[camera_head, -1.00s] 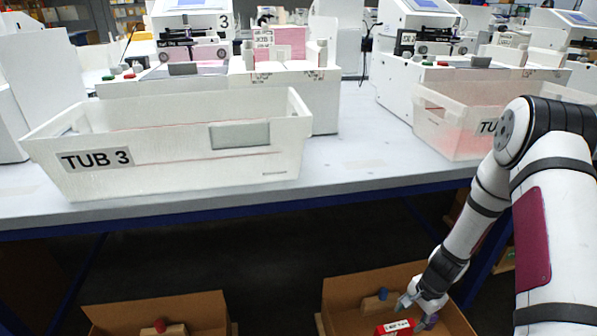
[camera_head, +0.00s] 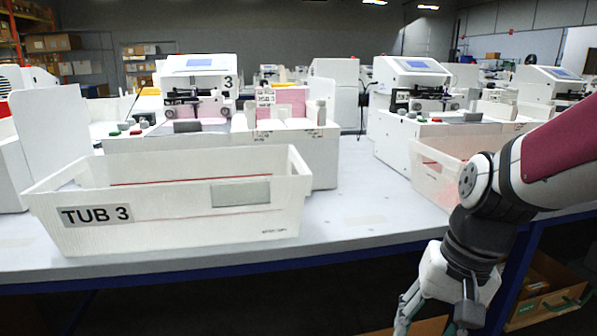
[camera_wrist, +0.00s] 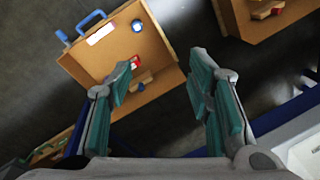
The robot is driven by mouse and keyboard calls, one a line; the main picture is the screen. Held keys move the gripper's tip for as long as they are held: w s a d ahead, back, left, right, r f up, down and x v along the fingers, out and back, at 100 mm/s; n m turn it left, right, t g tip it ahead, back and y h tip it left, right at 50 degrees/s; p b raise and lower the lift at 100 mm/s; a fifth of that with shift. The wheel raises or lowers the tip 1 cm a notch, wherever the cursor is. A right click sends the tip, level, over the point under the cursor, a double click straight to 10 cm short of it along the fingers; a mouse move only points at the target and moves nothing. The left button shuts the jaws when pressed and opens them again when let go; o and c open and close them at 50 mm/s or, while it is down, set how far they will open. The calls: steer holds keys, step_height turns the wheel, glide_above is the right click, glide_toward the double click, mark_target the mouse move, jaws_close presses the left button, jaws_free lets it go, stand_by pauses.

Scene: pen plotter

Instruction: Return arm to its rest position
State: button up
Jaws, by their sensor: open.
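My gripper (camera_head: 428,322) is at the lower right in the head view, in front of the table's front edge, and its fingertips run out of the frame. In the wrist view my gripper (camera_wrist: 165,75) has its teal-padded fingers spread wide apart with nothing between them. My arm comes in from the right and bends down at the wrist. Below the gripper in the wrist view is an open cardboard box (camera_wrist: 100,62) on the floor, with a red-and-white item (camera_wrist: 134,62) and a blue-topped item (camera_wrist: 137,27) in it.
A white tub marked TUB 3 (camera_head: 160,240) stands on the table (camera_head: 345,215). Another tub (camera_head: 430,170) stands close behind my arm. Plotter machines (camera_head: 200,88) line the back. Another cardboard box (camera_wrist: 240,20) is at the top of the wrist view.

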steer(key=s+r+n+h, duration=0.1)
steer(key=s+r+n, duration=0.15)
steer(key=s, duration=0.75)
steer(key=s+r+n+h, duration=0.1)
steer(key=s+r, duration=0.2)
steer(key=s, duration=0.6)
step_height(320, 180, up, 30)
steer(key=t+p, duration=0.3)
steer(key=p, duration=2.5)
steer(key=shift+d+r+t+p, duration=0.25)
steer(key=shift+d+t+p, duration=0.05)
steer(key=shift+d+p, duration=0.1)
